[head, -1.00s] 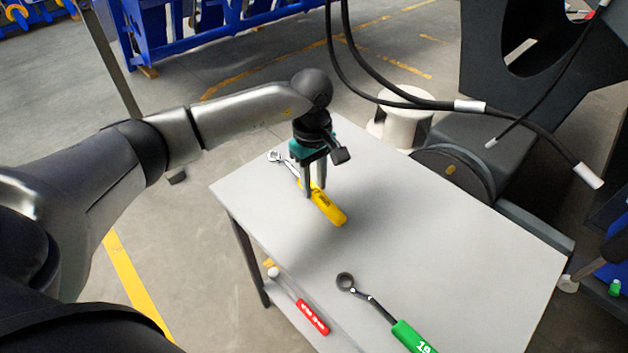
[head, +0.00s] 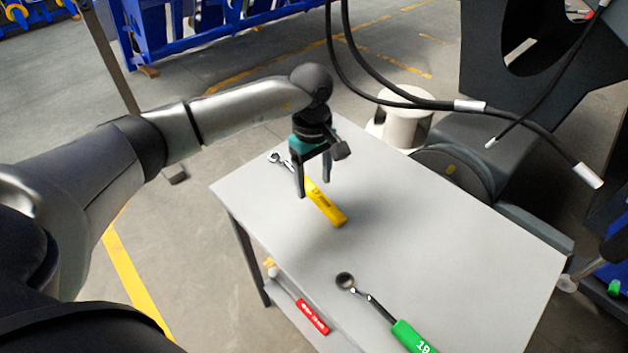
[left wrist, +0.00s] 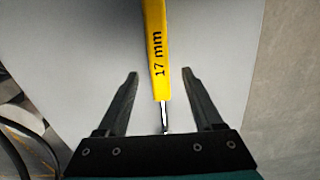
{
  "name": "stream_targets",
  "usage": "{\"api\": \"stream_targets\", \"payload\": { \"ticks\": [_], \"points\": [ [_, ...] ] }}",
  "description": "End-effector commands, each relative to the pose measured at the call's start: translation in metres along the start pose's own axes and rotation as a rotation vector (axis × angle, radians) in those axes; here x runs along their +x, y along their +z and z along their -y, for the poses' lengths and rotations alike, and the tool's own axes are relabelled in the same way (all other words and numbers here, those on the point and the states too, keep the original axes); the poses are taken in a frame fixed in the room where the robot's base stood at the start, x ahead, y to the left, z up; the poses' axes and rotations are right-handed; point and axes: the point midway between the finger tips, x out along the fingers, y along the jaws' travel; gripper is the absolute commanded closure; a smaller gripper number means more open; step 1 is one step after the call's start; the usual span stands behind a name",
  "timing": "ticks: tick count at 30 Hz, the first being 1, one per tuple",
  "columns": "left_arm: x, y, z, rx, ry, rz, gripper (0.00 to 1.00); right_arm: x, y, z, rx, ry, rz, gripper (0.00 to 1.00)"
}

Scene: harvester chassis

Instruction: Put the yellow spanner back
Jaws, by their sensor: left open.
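The yellow spanner (head: 327,207) lies on the grey table top (head: 420,230), its metal head toward the far left corner. In the left wrist view its yellow handle (left wrist: 156,50) reads "17 mm". My left gripper (head: 313,190) is open above the spanner, one finger on each side of it in the picture. In the left wrist view the open left gripper (left wrist: 160,76) has the spanner between its fingers, touching neither. The spanner's head is partly hidden there by the gripper body. My right gripper is not in view.
A green-handled spanner (head: 413,338) lies at the table's near side. A red-handled tool (head: 313,317) lies on the lower shelf. Black cables (head: 410,99) hang beyond the table, near a dark machine part (head: 480,150). The table's middle is clear.

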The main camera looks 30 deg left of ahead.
Motion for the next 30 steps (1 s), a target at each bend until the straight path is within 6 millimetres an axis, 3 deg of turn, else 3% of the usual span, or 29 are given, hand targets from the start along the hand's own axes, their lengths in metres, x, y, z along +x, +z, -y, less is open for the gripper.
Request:
{"api": "stream_targets", "payload": {
  "ticks": [7,15,21,30],
  "points": [
    [-0.059,-0.001,-0.001,0.001,0.007,-0.004,0.32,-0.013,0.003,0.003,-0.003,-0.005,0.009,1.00],
    [-0.117,0.000,-0.001,0.001,0.005,-0.003,0.32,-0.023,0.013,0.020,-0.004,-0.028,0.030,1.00],
    [-0.139,0.000,-0.001,0.000,0.004,-0.002,0.32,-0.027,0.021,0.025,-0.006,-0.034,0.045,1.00],
    [-0.142,0.000,0.000,0.000,0.002,-0.001,0.32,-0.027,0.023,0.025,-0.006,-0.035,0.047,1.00]
  ]
}}
